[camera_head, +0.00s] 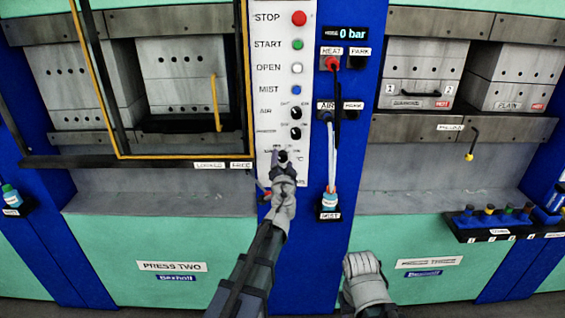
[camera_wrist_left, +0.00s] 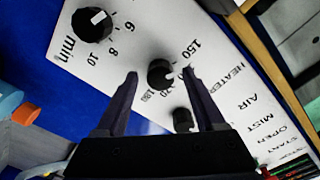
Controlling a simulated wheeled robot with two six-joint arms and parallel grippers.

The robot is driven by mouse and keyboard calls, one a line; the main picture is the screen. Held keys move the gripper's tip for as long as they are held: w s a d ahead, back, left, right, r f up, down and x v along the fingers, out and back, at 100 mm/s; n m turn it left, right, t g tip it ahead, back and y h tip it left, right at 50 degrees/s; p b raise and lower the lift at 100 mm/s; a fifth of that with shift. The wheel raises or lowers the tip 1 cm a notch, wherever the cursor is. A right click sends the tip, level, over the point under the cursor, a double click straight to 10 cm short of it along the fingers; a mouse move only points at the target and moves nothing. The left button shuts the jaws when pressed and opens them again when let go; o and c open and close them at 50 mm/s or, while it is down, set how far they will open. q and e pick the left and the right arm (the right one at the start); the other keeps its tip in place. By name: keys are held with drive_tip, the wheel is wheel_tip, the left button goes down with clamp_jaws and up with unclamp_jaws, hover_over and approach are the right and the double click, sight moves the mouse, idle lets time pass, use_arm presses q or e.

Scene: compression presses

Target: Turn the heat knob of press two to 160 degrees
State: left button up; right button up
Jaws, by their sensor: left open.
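The heat knob (camera_wrist_left: 161,73) of press two is a black dial in the left wrist view, with 150, 170 and 180 printed around it. I cannot read its pointer. In the head view the knob (camera_head: 283,156) shows low on the white control panel (camera_head: 269,80). My left gripper (camera_wrist_left: 159,77) is open, its fingertips on either side of the knob; I cannot tell whether they touch it. In the head view my left gripper (camera_head: 282,160) reaches up to the panel's lower end. My right gripper (camera_head: 362,264) is low, right of centre, away from the panel; its jaws are unclear.
Another black dial marked in min (camera_wrist_left: 92,24) and a smaller knob (camera_wrist_left: 183,119) flank the heat knob. The yellow-edged guard frame (camera_head: 180,157) of press two stands left of the panel. A hose and bottle (camera_head: 329,199) hang to the right. A tool rack (camera_head: 500,225) is far right.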

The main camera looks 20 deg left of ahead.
use_arm(q)
drive_tip(key=shift+c, duration=0.2)
clamp_jaws()
idle(0.3)
